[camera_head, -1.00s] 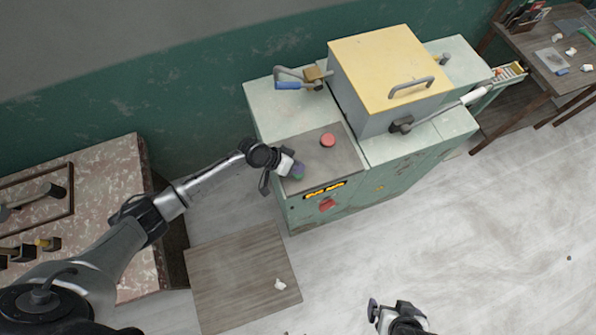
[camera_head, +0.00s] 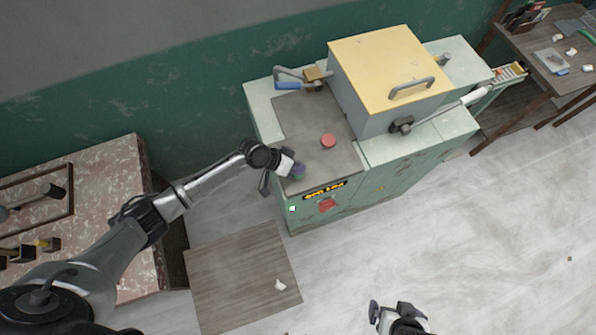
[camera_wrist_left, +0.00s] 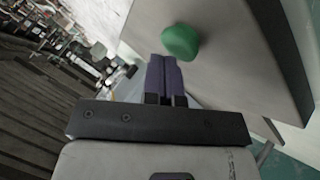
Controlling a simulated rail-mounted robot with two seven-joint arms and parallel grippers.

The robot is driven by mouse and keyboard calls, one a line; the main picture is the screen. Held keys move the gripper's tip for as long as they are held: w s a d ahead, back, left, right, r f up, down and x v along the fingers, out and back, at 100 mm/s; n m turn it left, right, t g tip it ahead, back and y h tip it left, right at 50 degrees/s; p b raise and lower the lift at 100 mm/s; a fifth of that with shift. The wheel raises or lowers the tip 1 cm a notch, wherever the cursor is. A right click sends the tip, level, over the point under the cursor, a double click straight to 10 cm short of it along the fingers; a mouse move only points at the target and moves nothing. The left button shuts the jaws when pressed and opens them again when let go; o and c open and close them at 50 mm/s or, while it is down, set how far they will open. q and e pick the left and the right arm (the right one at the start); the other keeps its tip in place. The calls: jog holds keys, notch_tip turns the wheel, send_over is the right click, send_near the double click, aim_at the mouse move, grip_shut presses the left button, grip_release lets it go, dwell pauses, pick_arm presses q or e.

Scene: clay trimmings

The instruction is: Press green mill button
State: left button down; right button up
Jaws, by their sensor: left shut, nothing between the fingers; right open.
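The mill is a pale green cabinet (camera_head: 410,168) with a yellow-lidded box (camera_head: 385,60) on top. Its green button (camera_wrist_left: 181,42) is a rounded knob on a grey panel in the left wrist view. In the head view the button is mostly hidden at my left gripper's tip. My left gripper (camera_head: 298,171) is shut and empty, its purple fingers (camera_wrist_left: 165,80) right at the button's near side. I cannot tell whether they touch it. A red button (camera_head: 328,140) sits further back on the panel. My right gripper (camera_head: 385,310) is open at the bottom edge, away from the mill.
A stone-topped table (camera_head: 110,175) is at left. Open floor (camera_head: 480,240) lies right.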

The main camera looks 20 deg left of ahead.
pick_arm(q)
jog(key=shift+r+p, duration=0.5)
jog(key=shift+r, duration=0.15)
notch_tip(320, 180, up, 5)
jog(key=p, duration=0.4)
dwell(0.7)
dwell(0.3)
